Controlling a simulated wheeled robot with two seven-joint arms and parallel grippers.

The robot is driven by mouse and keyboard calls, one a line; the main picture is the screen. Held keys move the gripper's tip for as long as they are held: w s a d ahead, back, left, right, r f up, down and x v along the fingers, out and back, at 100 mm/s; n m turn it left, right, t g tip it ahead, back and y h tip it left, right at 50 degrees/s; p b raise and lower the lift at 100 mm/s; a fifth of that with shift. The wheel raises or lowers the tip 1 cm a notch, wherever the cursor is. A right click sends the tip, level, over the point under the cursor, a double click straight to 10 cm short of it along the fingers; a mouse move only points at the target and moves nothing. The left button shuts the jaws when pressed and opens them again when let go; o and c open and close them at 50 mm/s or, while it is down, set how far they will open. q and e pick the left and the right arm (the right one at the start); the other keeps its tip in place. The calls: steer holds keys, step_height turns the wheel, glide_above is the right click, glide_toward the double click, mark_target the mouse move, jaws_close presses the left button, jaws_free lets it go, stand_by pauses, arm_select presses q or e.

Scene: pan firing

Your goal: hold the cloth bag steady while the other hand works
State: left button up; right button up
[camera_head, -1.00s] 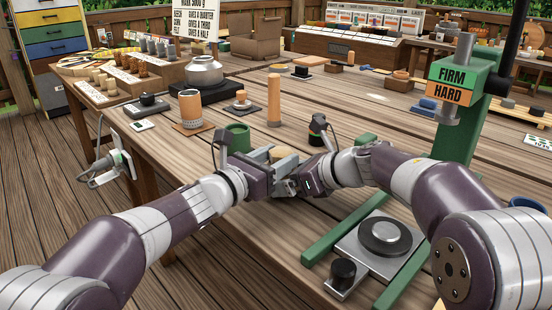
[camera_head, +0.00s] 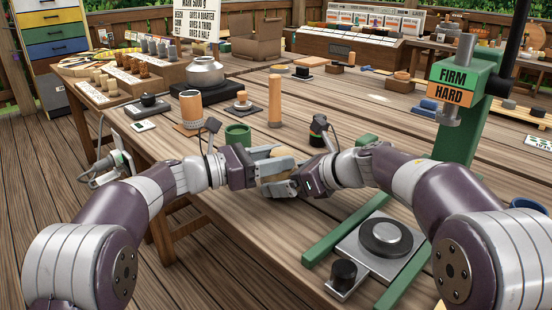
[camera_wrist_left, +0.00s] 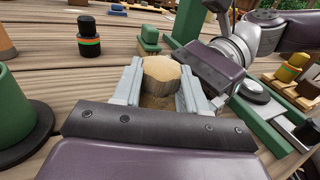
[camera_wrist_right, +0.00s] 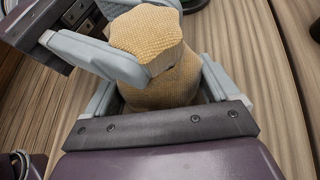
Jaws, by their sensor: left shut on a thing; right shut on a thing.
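The tan woven cloth bag (camera_head: 283,152) is between my two grippers above the table, mostly hidden by their fingers in the head view. My left gripper (camera_head: 278,158) comes in from the left and is shut on the bag, which shows with its top up between the fingers in the left wrist view (camera_wrist_left: 161,70). My right gripper (camera_head: 272,178) is also shut on the bag, its fingers on either side of the body in the right wrist view (camera_wrist_right: 165,85). There a left-gripper finger lies across the bag below its top part.
A green cup (camera_head: 238,134) stands just behind my left gripper. A small black weight (camera_head: 318,130) is behind my right gripper. A tan cylinder (camera_head: 274,100) stands farther back. The green press frame (camera_head: 455,130) and a scale plate (camera_head: 385,240) are on the right.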

arm_select(q)
steer(key=m+g, duration=0.2)
steer(key=g, duration=0.1)
steer(key=m+g, duration=0.2)
steer(key=g, duration=0.1)
steer(key=w+m+g+h, duration=0.1)
steer(key=m+g, duration=0.1)
steer(key=g, duration=0.1)
steer(key=shift+r+m+g, duration=0.15)
steer(key=shift+m+g, duration=0.15)
steer(key=shift+g, duration=0.1)
steer(key=shift+m+g, duration=0.3)
steer(key=shift+g, duration=0.2)
steer(key=shift+s, duration=0.1)
steer(key=o, duration=0.8)
steer(key=shift+c, duration=0.2)
steer(key=shift+o, duration=0.2)
